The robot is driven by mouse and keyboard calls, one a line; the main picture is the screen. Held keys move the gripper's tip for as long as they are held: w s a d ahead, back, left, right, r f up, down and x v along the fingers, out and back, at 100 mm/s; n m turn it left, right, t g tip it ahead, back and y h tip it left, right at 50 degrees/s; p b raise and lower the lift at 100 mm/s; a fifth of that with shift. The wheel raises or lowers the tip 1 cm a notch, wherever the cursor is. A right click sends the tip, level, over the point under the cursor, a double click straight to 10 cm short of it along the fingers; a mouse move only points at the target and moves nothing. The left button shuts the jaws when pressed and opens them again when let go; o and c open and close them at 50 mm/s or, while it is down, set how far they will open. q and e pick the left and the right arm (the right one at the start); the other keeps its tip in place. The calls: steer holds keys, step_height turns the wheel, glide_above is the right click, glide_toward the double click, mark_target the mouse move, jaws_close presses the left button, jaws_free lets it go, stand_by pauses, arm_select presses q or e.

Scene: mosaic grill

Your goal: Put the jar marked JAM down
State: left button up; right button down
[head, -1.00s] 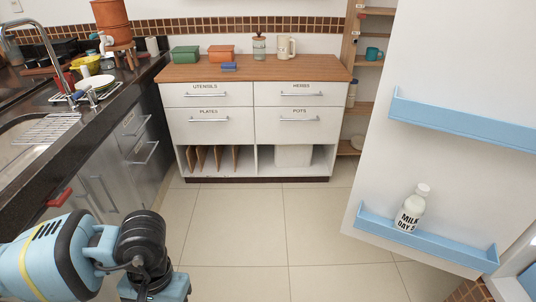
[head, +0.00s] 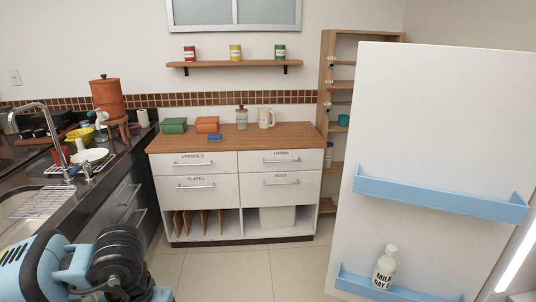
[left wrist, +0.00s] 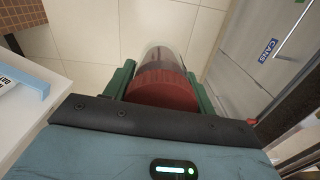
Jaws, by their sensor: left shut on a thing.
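My left gripper (left wrist: 160,72) is shut on a jar with a red ribbed lid (left wrist: 163,86) in the left wrist view. The jar's body is clear with dark contents. It hangs over the tiled floor between the green fingers. Its label does not face the camera, so I cannot read JAM on it. In the head view only my left arm shows at the lower left; its gripper and the jar are out of the picture. My right gripper is in neither view.
A wooden-topped cabinet (head: 285,139) stands ahead, with a green box (head: 174,125), orange box (head: 207,124), glass jar (head: 241,118) and cream jug (head: 266,118) towards the back. Its front top is mostly clear. An open door (head: 425,130) with a milk bottle (head: 384,268) stands right.

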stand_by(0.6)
arm_select(q)
steer(key=s+f, duration=0.4)
steer(key=f, duration=1.1)
steer(key=shift+w, duration=0.1)
